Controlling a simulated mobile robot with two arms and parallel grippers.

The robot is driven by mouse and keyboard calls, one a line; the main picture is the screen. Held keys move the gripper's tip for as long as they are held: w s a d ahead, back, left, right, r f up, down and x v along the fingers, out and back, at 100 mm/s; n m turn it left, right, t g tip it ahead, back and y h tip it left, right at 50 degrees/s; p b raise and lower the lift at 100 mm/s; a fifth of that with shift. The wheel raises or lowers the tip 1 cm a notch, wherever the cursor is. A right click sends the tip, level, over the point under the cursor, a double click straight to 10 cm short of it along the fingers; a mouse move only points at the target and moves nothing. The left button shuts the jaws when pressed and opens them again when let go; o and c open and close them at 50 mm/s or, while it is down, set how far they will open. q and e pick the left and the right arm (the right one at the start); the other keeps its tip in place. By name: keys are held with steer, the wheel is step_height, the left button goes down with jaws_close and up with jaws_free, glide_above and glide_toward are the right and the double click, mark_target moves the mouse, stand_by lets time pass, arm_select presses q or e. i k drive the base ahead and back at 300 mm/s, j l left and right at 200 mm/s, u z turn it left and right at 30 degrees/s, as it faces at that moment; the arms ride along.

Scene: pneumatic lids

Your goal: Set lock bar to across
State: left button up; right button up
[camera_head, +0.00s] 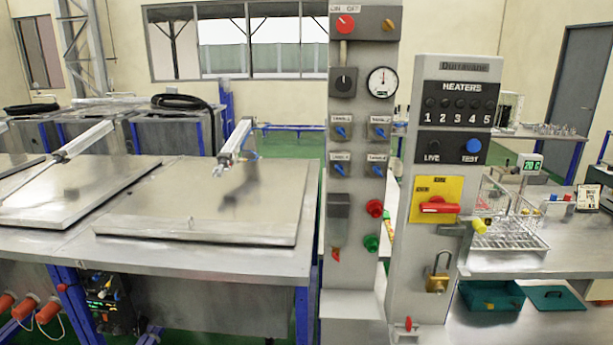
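A grey panel (456,76) marked HEATERS stands right of centre. On it, a yellow plate (427,189) carries a red rotary handle (439,207) that lies roughly level. Just below, a short grey bar (454,230) sticks out to the right and has a yellow end knob (480,226). It looks like the lock bar, but I cannot tell its exact setting. A brass padlock (438,276) hangs below it on the same panel. Neither of my grippers is in view.
A second grey panel (351,230) with switches and a gauge (382,82) stands close on the left. Large metal lids (215,198) cover the bench further left. A wire basket (512,230) and a teal case (491,295) are to the right.

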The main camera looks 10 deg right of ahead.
mark_target(473, 223)
steer(key=z, duration=1.25)
